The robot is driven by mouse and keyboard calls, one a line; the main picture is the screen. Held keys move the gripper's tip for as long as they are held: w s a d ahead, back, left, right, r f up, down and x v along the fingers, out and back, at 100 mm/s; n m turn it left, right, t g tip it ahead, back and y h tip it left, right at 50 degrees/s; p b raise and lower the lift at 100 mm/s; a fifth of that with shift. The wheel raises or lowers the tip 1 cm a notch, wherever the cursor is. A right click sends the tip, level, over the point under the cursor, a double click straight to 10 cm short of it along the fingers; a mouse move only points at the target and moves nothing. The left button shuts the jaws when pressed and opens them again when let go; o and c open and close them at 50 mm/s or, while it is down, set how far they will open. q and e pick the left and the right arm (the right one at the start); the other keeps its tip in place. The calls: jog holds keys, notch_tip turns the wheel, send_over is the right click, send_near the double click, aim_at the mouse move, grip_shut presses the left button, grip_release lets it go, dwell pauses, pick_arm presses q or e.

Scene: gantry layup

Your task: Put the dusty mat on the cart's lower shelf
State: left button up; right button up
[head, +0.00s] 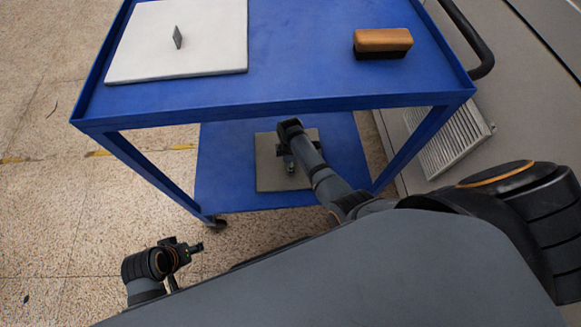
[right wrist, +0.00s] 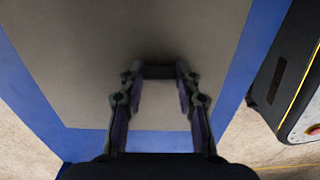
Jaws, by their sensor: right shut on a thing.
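The grey-brown dusty mat (head: 268,178) is flat at the cart's lower shelf (head: 224,165), within its blue surface. I cannot tell whether it touches the shelf or is just above it. It fills much of the right wrist view (right wrist: 75,75). My right gripper (head: 290,168) reaches under the upper shelf and is over the mat. It is shut on the mat's tab, which is mostly hidden between the fingers in the right wrist view (right wrist: 158,73). My left gripper (head: 193,249) is low, left of the cart's front, away from the mat; its opening is unclear.
The cart's blue upper shelf (head: 300,60) holds a pale mat (head: 205,45) with an upright tab and a wooden brush (head: 382,42). The cart's legs and upper shelf edge surround my right arm. A grey machine with a vent (head: 450,140) stands at right. Floor at left is clear.

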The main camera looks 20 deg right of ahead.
jog(key=shift+f, duration=0.3)
pick_arm(q)
jog(key=shift+w+d+f+t, duration=0.15)
jog(key=shift+f+t, duration=0.15)
jog(key=shift+f, duration=0.1)
pick_arm(e)
jog(key=shift+r, duration=0.1)
jog(key=o, duration=1.1)
pick_arm(q)
jog(key=shift+f, duration=0.1)
